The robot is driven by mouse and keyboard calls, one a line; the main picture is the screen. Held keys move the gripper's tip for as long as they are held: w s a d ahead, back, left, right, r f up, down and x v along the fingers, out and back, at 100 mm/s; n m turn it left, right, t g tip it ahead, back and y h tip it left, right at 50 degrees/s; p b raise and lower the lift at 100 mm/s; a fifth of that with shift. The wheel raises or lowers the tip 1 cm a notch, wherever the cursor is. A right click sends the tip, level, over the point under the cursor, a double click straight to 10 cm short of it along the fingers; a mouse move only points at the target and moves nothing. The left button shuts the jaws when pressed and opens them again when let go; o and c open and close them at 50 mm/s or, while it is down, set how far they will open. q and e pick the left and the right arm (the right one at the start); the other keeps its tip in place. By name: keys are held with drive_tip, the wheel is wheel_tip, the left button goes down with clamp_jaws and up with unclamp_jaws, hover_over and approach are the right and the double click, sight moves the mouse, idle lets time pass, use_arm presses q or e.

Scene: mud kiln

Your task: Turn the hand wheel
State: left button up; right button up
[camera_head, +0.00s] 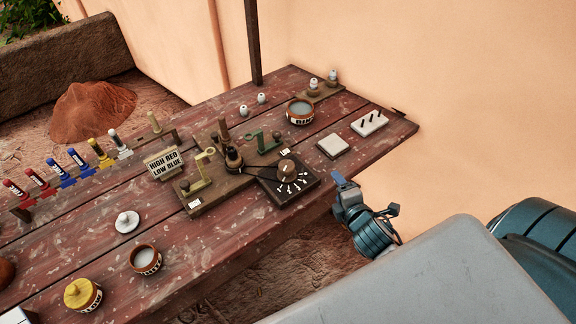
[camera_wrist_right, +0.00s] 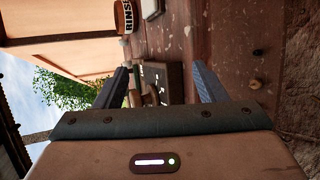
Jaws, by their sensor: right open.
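A round brown knob (camera_head: 287,168), which looks like the hand wheel, sits on a dark square panel (camera_head: 299,196) with white marks. A dark band runs from it to a dark spool (camera_head: 234,157) on a wooden board with a brass bracket (camera_head: 199,175) and a green bracket (camera_head: 262,141). My right gripper (camera_head: 364,194) is open and empty, off the table's near right edge, apart from the panel. In the right wrist view, a dark marked box, apparently the panel (camera_wrist_right: 174,82), shows beyond the open fingers (camera_wrist_right: 160,88). My left gripper is out of view.
The plank table (camera_head: 225,215) also holds a sign (camera_head: 163,163), a labelled bowl (camera_head: 300,111), a pale tile (camera_head: 333,146), a pegged white block (camera_head: 369,122), a small bowl (camera_head: 146,260) and a yellow-lidded jar (camera_head: 83,294). Coloured bottles line the left rack.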

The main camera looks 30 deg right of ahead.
sight(292, 168)
drive_tip(key=w+a+n+t+y+p, duration=0.1)
drive_tip(key=w+a+n+y+p, duration=0.1)
drive_tip(key=n, duration=0.5)
drive_tip(key=w+a+n+t+y+p, duration=0.1)
drive_tip(key=w+a+n+y, duration=0.2)
drive_tip(key=w+n, duration=0.3)
drive_tip(key=w+a+n+t+y+p, duration=0.1)
drive_tip(key=w+a+n+y+p, duration=0.1)
drive_tip(key=n, duration=0.8)
drive_tip(key=shift+w+a+r+y+p, duration=0.2)
drive_tip(key=shift+w+a+y, duration=0.25)
drive_tip(key=shift+y, duration=0.35)
drive_tip(key=shift+w+a+r+y+p, duration=0.15)
drive_tip(key=shift+w+a+y, duration=0.1)
drive_tip(key=shift+w+y, duration=0.4)
drive_tip(key=shift+w+a+f, duration=0.2)
drive_tip(key=shift+w+a, duration=0.1)
drive_tip(key=shift+w, duration=0.15)
drive_tip(key=shift+c, duration=0.4)
